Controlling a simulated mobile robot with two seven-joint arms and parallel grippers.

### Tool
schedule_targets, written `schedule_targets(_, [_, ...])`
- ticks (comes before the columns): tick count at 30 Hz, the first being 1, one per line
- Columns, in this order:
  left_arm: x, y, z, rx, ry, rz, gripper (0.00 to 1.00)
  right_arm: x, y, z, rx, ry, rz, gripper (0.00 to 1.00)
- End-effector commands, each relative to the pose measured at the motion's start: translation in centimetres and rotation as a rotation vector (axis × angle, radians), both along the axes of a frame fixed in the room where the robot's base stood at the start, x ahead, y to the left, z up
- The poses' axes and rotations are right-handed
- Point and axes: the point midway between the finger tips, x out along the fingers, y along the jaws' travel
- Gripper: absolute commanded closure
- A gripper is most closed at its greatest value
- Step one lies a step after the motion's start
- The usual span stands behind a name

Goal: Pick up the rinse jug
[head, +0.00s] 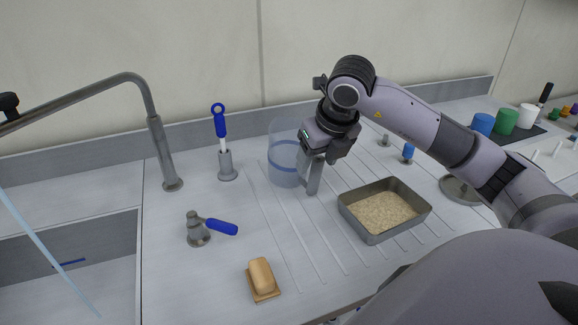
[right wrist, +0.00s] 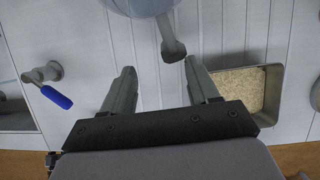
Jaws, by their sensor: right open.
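The rinse jug (head: 284,165) is a clear, bluish container with a blue band. It stands upright on the ribbed draining surface, and its right side is partly hidden by my right gripper (head: 311,177). In the right wrist view the jug (right wrist: 140,6) is cut off by the top edge, and its grey handle (right wrist: 171,42) points down toward my fingers. There my right gripper (right wrist: 161,82) is open and empty, with the handle ahead of the fingertips and roughly between their lines. My left gripper is not in view.
A metal tray of grainy soil (head: 348,218) lies right of the gripper. A brush in a holder (head: 227,165), a blue-handled tap (head: 199,235) and a soap dish (head: 263,296) stand left and front. A tall faucet (head: 163,150) rises beside the sink (head: 110,240).

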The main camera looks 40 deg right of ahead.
Motion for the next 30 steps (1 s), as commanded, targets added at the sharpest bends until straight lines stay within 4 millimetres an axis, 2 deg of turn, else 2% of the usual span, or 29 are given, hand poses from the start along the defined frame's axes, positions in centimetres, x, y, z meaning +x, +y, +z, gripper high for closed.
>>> schedule_targets(12, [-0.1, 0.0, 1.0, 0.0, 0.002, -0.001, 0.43, 1.7, -0.1, -5.2, 0.004, 0.005, 0.003, 0.4])
schedule_targets(20, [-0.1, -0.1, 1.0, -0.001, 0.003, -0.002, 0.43, 1.9, -0.1, -5.6, 0.003, 0.001, 0.004, 0.4])
schedule_targets(21, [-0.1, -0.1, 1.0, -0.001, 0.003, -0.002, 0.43, 1.9, -0.1, -5.6, 0.004, 0.001, 0.005, 0.44])
schedule_targets(26, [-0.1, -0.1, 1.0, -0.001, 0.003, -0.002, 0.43, 1.9, -0.1, -5.6, 0.004, 0.001, 0.005, 0.96])
schedule_targets(27, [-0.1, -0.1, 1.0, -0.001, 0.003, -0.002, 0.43, 1.9, -0.1, -5.6, 0.004, 0.001, 0.005, 1.0])
schedule_targets(30, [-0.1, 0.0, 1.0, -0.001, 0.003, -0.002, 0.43, 1.9, -0.1, -5.5, 0.004, 0.001, 0.005, 1.0])
